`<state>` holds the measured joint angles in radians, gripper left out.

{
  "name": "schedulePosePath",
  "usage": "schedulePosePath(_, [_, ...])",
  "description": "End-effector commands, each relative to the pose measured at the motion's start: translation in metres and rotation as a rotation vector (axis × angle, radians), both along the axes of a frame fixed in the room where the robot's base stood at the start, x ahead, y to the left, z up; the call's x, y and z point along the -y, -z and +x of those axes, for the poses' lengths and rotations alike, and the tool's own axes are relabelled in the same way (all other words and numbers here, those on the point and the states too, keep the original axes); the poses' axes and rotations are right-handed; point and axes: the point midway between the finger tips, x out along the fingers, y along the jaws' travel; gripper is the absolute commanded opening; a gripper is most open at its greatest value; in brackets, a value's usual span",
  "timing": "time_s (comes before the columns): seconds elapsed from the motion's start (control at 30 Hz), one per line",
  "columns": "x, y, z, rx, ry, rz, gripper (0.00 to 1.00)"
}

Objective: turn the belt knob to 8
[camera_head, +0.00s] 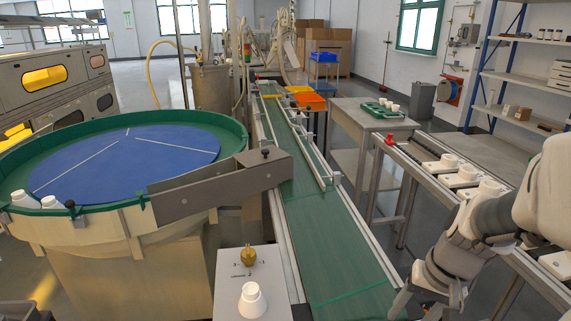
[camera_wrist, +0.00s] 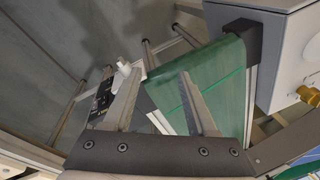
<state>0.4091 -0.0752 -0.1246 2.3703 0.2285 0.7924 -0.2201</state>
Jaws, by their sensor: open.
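In the wrist view a small black panel (camera_wrist: 103,97) with white marks sits at the left, beyond my left finger. A white knob-like piece (camera_wrist: 122,72) stands beside it; I cannot read its setting or be sure it is the belt knob. My gripper (camera_wrist: 160,73) is open and empty, its fingers spread in front of the green belt end (camera_wrist: 172,92), apart from the panel. In the head view my gripper (camera_head: 425,303) is low at the right, beside the near end of the conveyor belt (camera_head: 335,245). The black panel is not visible there.
A grey box with a brass knob (camera_head: 248,255) marked 1 to 3 and a white bulb-shaped piece (camera_head: 252,300) stands left of the belt. A round blue turntable (camera_head: 130,160) fills the left. A rail with white sockets (camera_head: 465,172) runs along the right.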

Motion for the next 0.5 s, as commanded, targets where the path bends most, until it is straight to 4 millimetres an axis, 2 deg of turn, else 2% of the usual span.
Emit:
schedulePosePath(0.2, [0.022, 0.050, -0.025, -0.170, 0.367, 0.244, 0.58])
schedulePosePath(0.5, [0.037, 0.107, -0.052, -0.336, 0.891, 0.657, 0.58])
